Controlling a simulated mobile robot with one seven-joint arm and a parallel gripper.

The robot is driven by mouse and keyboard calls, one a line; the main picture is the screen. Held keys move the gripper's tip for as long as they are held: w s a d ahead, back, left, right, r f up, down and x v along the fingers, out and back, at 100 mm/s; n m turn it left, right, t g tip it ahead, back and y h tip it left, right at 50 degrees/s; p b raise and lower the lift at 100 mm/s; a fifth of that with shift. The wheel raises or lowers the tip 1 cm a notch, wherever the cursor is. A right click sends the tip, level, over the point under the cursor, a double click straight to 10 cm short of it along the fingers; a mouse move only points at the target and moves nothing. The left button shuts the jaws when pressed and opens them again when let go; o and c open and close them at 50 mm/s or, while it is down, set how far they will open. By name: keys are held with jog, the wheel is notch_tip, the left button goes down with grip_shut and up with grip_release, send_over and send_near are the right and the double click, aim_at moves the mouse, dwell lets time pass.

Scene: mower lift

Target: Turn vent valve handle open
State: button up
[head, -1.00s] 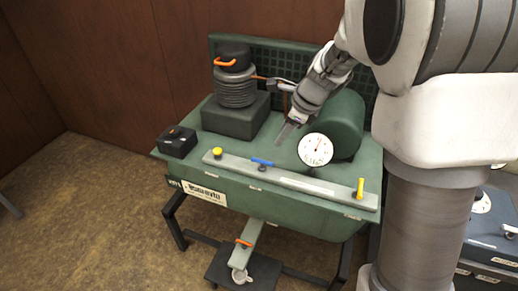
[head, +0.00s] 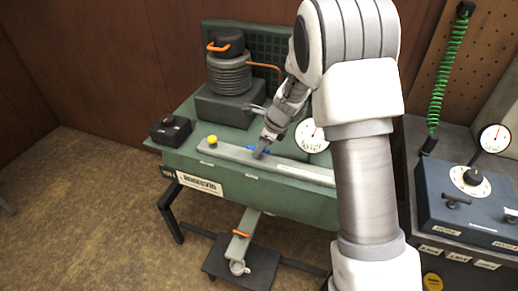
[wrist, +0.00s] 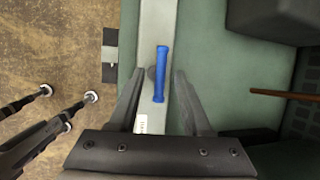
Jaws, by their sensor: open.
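A blue lever handle (wrist: 160,75) sits on a long grey bar (wrist: 158,20) along the front of the green bench (head: 183,135). In the wrist view the handle lies lengthwise between the two fingers of my gripper (wrist: 158,74), with a gap on each side. The fingers are open. In the head view my gripper (head: 261,151) is down at the bar and partly hides the blue handle (head: 250,147). No label shows which handle is the vent valve. A yellow knob (head: 212,140) stands at the bar's left end.
A dial gauge (head: 312,137) is just right of my gripper. A small black box (head: 170,130) is at the left. A blue-grey box (head: 465,200) stands right.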

jog(key=shift+x, duration=0.8)
grip_shut()
